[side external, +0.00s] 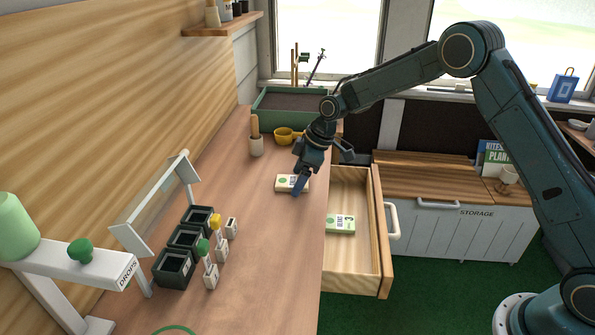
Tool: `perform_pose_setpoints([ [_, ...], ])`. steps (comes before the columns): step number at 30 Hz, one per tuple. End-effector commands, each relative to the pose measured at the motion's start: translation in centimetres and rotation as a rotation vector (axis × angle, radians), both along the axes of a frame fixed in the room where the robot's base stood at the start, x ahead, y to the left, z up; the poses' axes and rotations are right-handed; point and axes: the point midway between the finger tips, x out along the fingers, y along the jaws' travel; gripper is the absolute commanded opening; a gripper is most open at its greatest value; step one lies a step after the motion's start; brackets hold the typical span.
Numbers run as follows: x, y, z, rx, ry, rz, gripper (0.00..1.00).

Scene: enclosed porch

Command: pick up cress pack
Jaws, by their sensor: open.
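Two small pale packs with green markings are in view, and I cannot read their labels surely enough to say which is the cress pack. One pack (286,183) lies flat on the wooden bench top. The other pack (341,224) lies in the open wooden drawer (352,272). My gripper (299,186) points down at the pack on the bench, with a blue finger in front of that pack's right end. It is open. I cannot tell whether the finger touches the pack, and the other finger is hard to make out.
The drawer stands pulled out at the bench's right edge. Behind are a yellow scoop (284,136), a pale pot with a wooden handle (256,146) and a green planter (262,119). Black pots (174,269) and small tagged blocks stand at front left. The bench between is clear.

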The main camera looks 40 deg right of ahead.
Motion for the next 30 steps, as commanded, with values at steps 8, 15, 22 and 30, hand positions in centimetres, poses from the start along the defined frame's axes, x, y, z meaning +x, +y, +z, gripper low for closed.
perform_pose_setpoints([
  [8, 0.0, 0.0, 0.0, 0.000, 0.000, 0.000, 0.31],
  [15, 0.0, 0.0, 0.0, 0.000, 0.000, 0.000, 0.30],
  [22, 0.0, 0.0, 0.8, 0.001, -0.001, 0.001, 0.30],
  [30, 0.1, 0.0, 4.1, 0.000, -0.004, 0.000, 0.30],
])
